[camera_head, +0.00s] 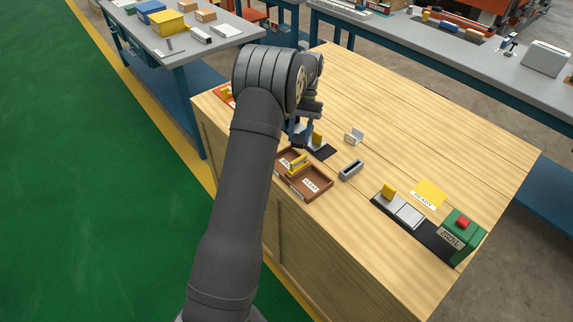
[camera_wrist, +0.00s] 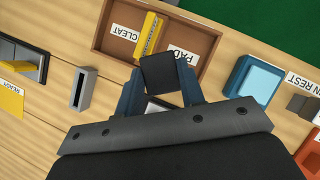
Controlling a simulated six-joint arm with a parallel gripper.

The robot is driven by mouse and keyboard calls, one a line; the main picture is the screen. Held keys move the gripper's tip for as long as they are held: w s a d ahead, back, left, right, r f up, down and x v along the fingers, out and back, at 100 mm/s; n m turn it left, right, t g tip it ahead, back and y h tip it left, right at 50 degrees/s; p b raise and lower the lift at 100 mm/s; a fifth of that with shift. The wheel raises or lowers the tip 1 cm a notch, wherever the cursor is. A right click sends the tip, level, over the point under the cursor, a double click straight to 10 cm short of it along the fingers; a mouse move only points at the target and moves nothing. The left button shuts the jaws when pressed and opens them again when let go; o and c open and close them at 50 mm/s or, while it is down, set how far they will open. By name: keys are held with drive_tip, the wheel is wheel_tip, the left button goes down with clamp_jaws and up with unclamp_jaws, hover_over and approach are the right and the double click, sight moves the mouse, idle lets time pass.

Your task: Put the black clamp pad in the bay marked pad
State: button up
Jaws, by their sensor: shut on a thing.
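My gripper (camera_wrist: 160,88) is shut on the black clamp pad (camera_wrist: 160,72), a small dark square block between the blue fingers in the wrist view. The pad is near the edge of a brown two-bay tray (camera_wrist: 205,58); its height above the tray is hard to tell. The bay label reading PAD (camera_wrist: 183,57) is at the right, and CLEAT (camera_wrist: 125,32) at the left. A yellow piece (camera_wrist: 149,33) lies near the middle of the tray, around the divider. In the head view my gripper (camera_head: 299,138) is just behind the tray (camera_head: 318,194); the pad cannot be made out there.
A grey slotted block (camera_head: 350,170) stands right of the tray, with a small bracket (camera_head: 355,136) behind it. A black-based fixture with a yellow block (camera_head: 317,138) is beside my gripper. A green box with red button (camera_head: 462,228) sits far right. A blue tray (camera_wrist: 252,80) shows in the wrist view.

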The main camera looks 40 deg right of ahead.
drive_tip(key=n, duration=0.1)
drive_tip(key=a+n+g+h, duration=0.1)
drive_tip(key=n, duration=0.1)
drive_tip(key=n+h, duration=0.1)
drive_tip(key=shift+w+a+n+g, duration=0.15)
drive_tip(key=shift+a+n+g, duration=0.1)
drive_tip(key=shift+n+g, duration=0.15)
drive_tip(key=n+h, duration=0.1)
drive_tip(key=n, duration=0.1)
drive_tip(key=a+n+h, duration=0.1)
drive_tip(key=n, duration=0.2)
drive_tip(key=shift+w+a+r+g, duration=0.15)
drive_tip(key=shift+r+g, duration=0.05)
drive_tip(key=shift+g, duration=0.2)
drive_tip(key=f+n+h, duration=0.1)
drive_tip(key=f+n, duration=0.2)
drive_tip(key=a+f+n+t+h, duration=0.1)
drive_tip(key=f+n+h, duration=0.1)
drive_tip(key=f+n, duration=0.1)
drive_tip(key=w+a+f+n+h, duration=0.1)
drive_tip(key=f+n+h, duration=0.1)
drive_tip(key=n, duration=0.2)
drive_tip(key=shift+w+f+t, duration=0.1)
drive_tip(key=shift+f+t, duration=0.3)
drive_tip(key=shift+f, duration=0.15)
drive_tip(key=o, duration=1)
